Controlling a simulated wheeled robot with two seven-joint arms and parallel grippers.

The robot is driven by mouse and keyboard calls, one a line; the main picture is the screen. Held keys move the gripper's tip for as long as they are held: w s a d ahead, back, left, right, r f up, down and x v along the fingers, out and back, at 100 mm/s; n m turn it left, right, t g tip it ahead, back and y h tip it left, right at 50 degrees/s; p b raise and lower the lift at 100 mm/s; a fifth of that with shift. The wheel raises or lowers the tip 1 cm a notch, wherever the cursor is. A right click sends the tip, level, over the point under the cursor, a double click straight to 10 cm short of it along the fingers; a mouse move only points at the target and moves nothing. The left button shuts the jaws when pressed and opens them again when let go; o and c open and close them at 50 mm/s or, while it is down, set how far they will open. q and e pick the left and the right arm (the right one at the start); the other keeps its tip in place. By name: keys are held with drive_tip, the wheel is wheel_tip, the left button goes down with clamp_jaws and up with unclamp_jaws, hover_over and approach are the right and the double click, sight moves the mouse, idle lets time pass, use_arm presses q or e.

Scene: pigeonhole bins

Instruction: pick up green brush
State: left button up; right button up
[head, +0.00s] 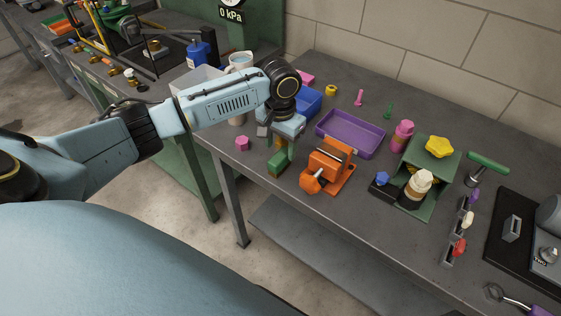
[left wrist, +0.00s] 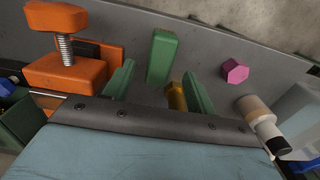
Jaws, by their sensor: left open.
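A green block-shaped thing, which I take for the green brush (head: 277,167), lies near the front edge of the grey workbench in the head view. No bristles show. In the left wrist view the green brush (left wrist: 162,57) is beyond the open fingers, roughly in line with the gap between them. My left gripper (head: 285,146) is close above it in the head view, with its fingers pointing down. In the left wrist view my left gripper (left wrist: 160,88) has its two green fingers apart, with nothing held between them. My right gripper is not in view.
An orange vise (head: 329,165) stands close to the right of the brush, and a pink hexagonal piece (head: 242,143) lies to its left. A yellow piece (left wrist: 176,97) is partly behind one finger. A purple tray (head: 350,134) and blue bin (head: 309,102) stand behind.

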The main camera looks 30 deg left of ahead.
sight(280, 155)
use_arm(q)
drive_tip(key=shift+f, duration=0.7)
wheel_tip(280, 155, down, 4)
drive_tip(key=shift+f, duration=0.1)
drive_tip(key=shift+s, duration=0.1)
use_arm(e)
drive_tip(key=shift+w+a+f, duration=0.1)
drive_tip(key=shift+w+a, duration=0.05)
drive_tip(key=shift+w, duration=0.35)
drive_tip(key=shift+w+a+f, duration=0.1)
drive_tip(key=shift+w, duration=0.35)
use_arm(q)
drive_tip(key=shift+c, duration=0.5)
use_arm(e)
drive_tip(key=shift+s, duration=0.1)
use_arm(q)
drive_tip(key=c, duration=1)
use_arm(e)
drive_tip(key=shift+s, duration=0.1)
